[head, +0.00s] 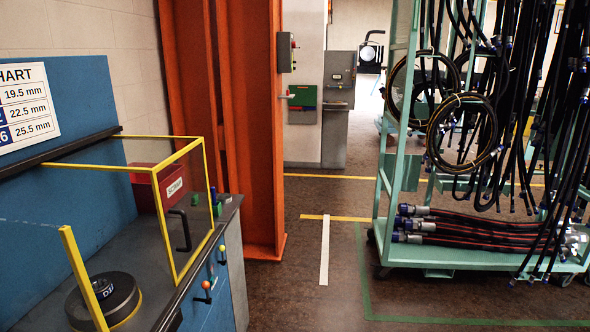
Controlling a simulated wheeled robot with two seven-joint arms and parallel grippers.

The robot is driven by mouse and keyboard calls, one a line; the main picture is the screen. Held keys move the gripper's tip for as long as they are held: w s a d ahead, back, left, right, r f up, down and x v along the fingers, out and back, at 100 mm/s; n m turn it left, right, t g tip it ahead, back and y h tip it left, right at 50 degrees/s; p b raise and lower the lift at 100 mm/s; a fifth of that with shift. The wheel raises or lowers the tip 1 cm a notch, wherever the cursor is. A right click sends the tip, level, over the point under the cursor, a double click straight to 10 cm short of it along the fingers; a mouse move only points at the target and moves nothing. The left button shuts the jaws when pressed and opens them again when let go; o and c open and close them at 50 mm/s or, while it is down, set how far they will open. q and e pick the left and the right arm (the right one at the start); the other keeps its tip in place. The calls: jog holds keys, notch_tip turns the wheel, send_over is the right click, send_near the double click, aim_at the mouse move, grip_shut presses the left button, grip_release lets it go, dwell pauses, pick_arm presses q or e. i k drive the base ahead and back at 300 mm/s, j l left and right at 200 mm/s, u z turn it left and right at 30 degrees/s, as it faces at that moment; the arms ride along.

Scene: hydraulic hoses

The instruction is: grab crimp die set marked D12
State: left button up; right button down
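A round black die-like drum (105,296) sits on the bench at the lower left, behind the yellow-framed guard. No other piece readable as D12 shows. Neither of my grippers is in view.
The clear guard with yellow frame (165,214) and black handle (181,230) stands on the bench. A red box (160,190) stands behind it. An orange column (240,130) rises beyond. A hose rack (397,190) stands right; the floor between is open.

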aim_at(101, 294)
jog(key=u, duration=1.3)
jog(key=i+l+u, duration=0.1)
jog(key=l, duration=0.15)
jog(key=i+l, duration=0.15)
jog(key=l+u, duration=0.05)
